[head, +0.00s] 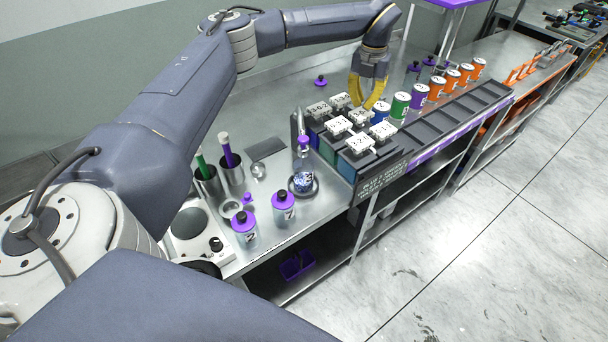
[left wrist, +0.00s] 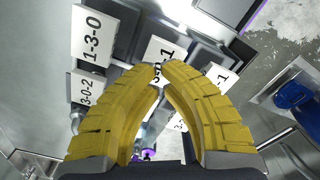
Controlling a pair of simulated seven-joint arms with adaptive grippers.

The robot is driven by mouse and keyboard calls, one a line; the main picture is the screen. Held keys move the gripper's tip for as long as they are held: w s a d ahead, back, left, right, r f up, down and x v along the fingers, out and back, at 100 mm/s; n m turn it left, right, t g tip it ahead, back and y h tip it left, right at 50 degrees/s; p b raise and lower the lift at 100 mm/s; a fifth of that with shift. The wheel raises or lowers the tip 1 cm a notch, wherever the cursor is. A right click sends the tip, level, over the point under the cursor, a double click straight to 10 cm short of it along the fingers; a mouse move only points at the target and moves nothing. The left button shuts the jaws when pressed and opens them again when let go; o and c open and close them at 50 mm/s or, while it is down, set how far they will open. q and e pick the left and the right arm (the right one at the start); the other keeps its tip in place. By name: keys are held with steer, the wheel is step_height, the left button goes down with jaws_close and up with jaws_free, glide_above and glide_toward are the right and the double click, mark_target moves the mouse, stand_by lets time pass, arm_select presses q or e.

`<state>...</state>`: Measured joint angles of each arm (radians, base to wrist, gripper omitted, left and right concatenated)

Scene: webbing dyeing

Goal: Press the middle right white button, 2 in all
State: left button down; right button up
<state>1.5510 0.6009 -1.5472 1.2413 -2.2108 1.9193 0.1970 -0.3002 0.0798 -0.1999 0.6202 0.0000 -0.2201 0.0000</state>
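Several white button blocks with black number labels stand in two rows on the dark dispenser box (head: 396,176) in the head view. The middle right white button (head: 360,116) is near my left gripper (head: 367,106). The yellow fingertips are just above or at this button; I cannot tell whether they touch. In the left wrist view the fingertips (left wrist: 158,68) meet, with nothing between them, in front of a white block (left wrist: 166,50) whose label is partly covered. Another block (left wrist: 92,36) reads 1-3-0. My right gripper is not in view.
A glass vessel with blue-speckled contents (head: 303,183) stands under a spout at the box's left. Purple-capped bottles (head: 283,208) stand at the front. Several numbered cans, including a green one (head: 400,106), line the back right. Empty dark trays (head: 450,112) lie beside them.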

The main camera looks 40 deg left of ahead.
mark_target(362, 113)
arm_select(q)
steer(key=shift+f, duration=2.2)
steer(key=shift+r, duration=1.3)
steer(key=shift+f, duration=0.15)
steer(key=shift+f, duration=1.1)
steer(key=shift+r, duration=2.45)
